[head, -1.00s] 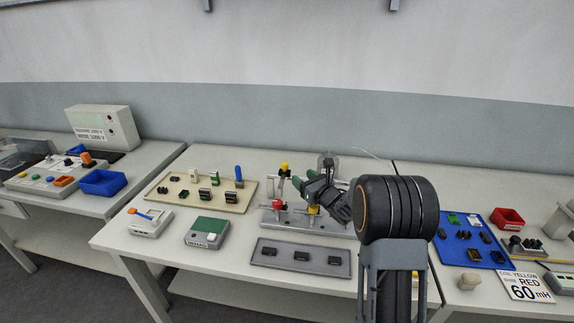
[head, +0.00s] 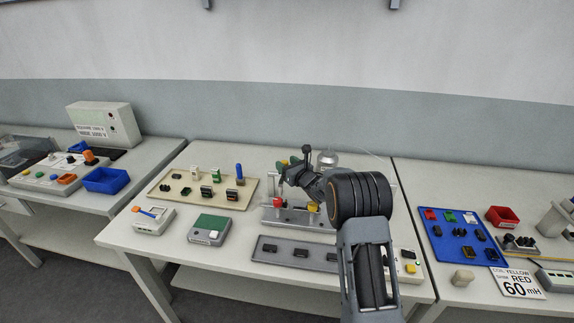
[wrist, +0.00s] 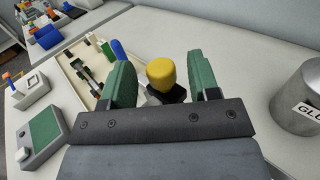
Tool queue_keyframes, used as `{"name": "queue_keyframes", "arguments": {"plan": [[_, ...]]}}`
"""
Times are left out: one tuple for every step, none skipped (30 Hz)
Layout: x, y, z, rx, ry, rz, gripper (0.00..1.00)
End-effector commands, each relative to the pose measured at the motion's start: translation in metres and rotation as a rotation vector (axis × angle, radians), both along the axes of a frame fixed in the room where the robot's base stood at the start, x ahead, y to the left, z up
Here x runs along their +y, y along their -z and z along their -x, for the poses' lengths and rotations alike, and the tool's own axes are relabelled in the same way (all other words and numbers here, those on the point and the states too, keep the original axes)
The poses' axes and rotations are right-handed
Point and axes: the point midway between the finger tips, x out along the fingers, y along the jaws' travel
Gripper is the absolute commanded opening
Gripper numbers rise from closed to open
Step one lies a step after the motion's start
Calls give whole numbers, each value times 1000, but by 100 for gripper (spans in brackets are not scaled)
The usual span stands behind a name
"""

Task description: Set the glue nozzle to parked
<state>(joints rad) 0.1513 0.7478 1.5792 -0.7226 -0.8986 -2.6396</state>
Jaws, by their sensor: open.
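A yellow-topped knob (wrist: 161,73) on a dark base shows in the wrist view, between the two green fingers of my gripper (wrist: 158,84). My gripper is open, with a visible gap on each side of the knob. In the head view my gripper (head: 292,166) is over the back of the middle table's grey fixture (head: 298,222), and mostly hides the knob. A grey cylindrical pot lettered "GLU" (wrist: 302,98) stands right of the gripper; its top shows behind the arm in the head view (head: 327,158). I cannot make out the nozzle itself or a parked mark.
The fixture also carries a red knob (head: 278,203) and a yellow part (head: 312,207). A beige board (head: 165,197) with several connectors lies left of it. A grey tray (head: 265,252) lies in front. A green-topped box (head: 209,228) stands front left.

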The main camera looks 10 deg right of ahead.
Motion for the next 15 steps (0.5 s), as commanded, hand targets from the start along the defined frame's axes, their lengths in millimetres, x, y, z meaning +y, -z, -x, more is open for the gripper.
{"name": "queue_keyframes", "arguments": {"plan": [[0,0,0,0,0,0,56],[0,0,0,0,0,0,54],[0,0,0,0,0,0,50],[0,0,0,0,0,0,47],[0,0,0,0,0,0,44],[0,0,0,0,0,0,40],[0,0,0,0,0,0,37],[0,0,0,0,0,0,35],[0,0,0,0,0,0,31],[0,0,0,0,0,0,28],[0,0,0,0,0,0,25],[0,0,0,0,0,0,21],[0,0,0,0,0,0,18],[0,0,0,0,0,0,15],[0,0,0,0,0,0,12]]}}
